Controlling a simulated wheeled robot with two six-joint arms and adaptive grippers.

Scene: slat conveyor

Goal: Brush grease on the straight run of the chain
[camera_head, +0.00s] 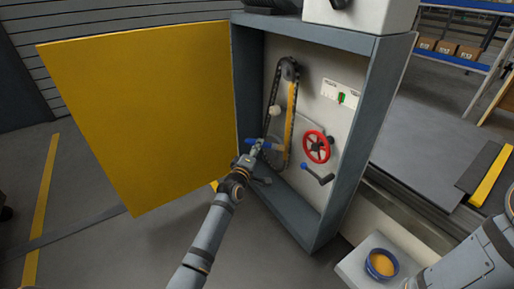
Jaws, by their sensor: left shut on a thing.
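The chain (269,92) is a dark upright loop inside the open cabinet, running over a sprocket at the top (289,68). A yellow-orange band (290,112) lies along its right straight run; I cannot tell whether it is grease or a marking. My left gripper (257,150) is shut on a blue-handled tool (273,147), seemingly the brush, at the lower part of the chain. Its bristles are not clear, and I cannot tell whether it touches the chain. A blue bowl (371,269) of orange grease (382,263) stands at the lower right. My right gripper is out of view.
The yellow door (145,110) stands wide open on the left. The grey cabinet frame (349,140) borders the right. A red handwheel (317,147), a blue-knobbed crank (318,175) and a white panel (341,93) sit right of the chain. The bowl rests on a pale ledge (352,265).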

